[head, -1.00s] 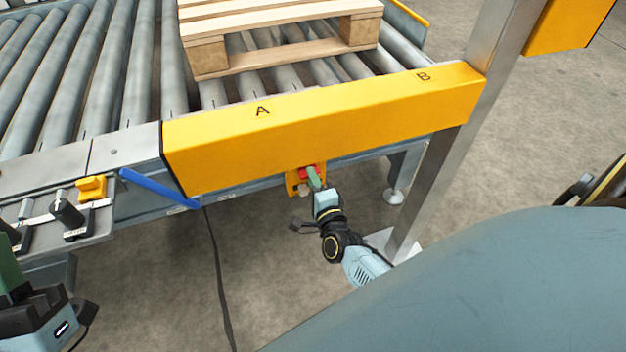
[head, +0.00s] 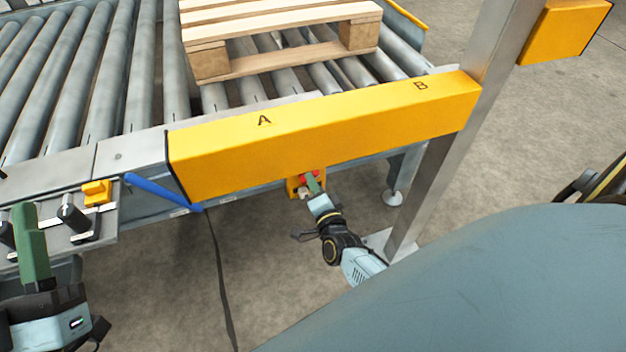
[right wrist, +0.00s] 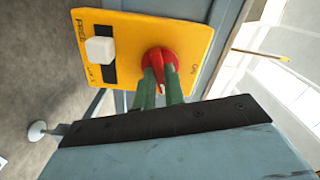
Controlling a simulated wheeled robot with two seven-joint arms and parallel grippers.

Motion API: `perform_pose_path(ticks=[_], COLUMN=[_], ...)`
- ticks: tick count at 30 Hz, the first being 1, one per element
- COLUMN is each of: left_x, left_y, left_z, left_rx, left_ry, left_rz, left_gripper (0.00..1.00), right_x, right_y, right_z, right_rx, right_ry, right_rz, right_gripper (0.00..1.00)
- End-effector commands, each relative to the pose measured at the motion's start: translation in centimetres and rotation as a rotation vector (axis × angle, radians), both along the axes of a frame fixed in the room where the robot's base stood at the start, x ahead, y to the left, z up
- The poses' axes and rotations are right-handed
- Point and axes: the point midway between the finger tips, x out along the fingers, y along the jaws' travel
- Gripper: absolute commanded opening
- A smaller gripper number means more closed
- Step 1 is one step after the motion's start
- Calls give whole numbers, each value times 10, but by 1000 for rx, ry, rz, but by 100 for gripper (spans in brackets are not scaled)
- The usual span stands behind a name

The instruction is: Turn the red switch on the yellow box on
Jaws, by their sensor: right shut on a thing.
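The yellow box (right wrist: 130,22) hangs under the long yellow beam; in the head view the box (head: 291,187) is small and partly hidden. Its red switch (right wrist: 157,57) is a round knob with a narrow grip, beside an "ON" mark. My right gripper (right wrist: 161,88) is shut on the red switch, with one green finger on each side of its grip. In the head view my right gripper (head: 314,184) reaches up to the box from below. My left gripper (head: 32,245) is at the lower left, beside the conveyor's control panel; its finger opening is not clear.
A white knob (right wrist: 100,50) sits on a black strip on the same box. The yellow beam (head: 330,130) marked A and B runs above. A metal post (head: 440,160) stands to the right. A wooden pallet (head: 285,30) rests on the rollers. A blue lever (head: 160,192) sticks out at left.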

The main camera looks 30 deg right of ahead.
Motion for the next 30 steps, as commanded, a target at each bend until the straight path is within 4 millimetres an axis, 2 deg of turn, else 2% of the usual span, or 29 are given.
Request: perform_pose_path(ticks=[5, 15, 24, 30], left_x=[6, 21, 20, 17], left_y=[-1, 3, 10, 14], left_z=[-6, -58, -94, -110], left_rx=[32, 132, 194, 220], left_ry=[107, 418, 625, 720], left_rz=[-1, 20, 35, 41], left_gripper=[36, 36, 36, 36], right_x=[0, 0, 0, 0], right_y=[0, 0, 0, 0], right_z=[2, 1, 1, 1], right_rx=[-165, -480, -755, -922], right_ry=[41, 116, 182, 222], right_rz=[0, -1, -1, 0], right_gripper=[0, 0, 0, 0])
